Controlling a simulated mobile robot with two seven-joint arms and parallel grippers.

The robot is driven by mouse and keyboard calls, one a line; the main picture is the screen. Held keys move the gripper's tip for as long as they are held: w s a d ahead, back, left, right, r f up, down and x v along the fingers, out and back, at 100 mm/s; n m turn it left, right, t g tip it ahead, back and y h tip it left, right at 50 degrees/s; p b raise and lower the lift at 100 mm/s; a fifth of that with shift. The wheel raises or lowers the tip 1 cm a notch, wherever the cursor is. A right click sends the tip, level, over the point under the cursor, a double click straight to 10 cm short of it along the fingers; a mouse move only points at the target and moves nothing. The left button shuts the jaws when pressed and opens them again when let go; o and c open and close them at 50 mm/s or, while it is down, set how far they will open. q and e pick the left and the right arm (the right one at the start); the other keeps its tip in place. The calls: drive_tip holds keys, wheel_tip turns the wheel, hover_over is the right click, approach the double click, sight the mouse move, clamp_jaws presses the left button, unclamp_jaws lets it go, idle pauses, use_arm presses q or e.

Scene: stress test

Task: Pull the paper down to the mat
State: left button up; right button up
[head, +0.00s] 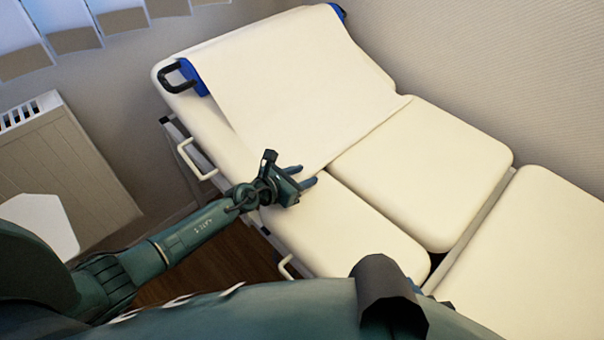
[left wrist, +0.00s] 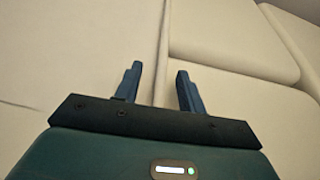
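White paper (head: 290,85) comes off a roll at the head end of a cream couch (head: 440,150) and lies over its upper section. The paper's lower edge runs slantwise across the couch, near the first gap between cushions. My left gripper (head: 302,176) is at the lower left corner of the paper, low over the couch. Its two blue fingers are apart in the left wrist view (left wrist: 158,70), with a pale seam or edge between them; I cannot tell whether this is paper or cushion. I cannot make out a separate mat. My right gripper is not in view.
Dark holders with blue ends (head: 190,78) carry the roll. White side handles (head: 195,160) stick out along the couch's near side. A radiator (head: 65,160) stands against the left wall. The lower cushions (head: 530,265) are bare and clear.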

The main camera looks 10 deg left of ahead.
use_arm(q)
clamp_jaws()
idle(0.3)
drive_tip(key=shift+d, duration=0.15)
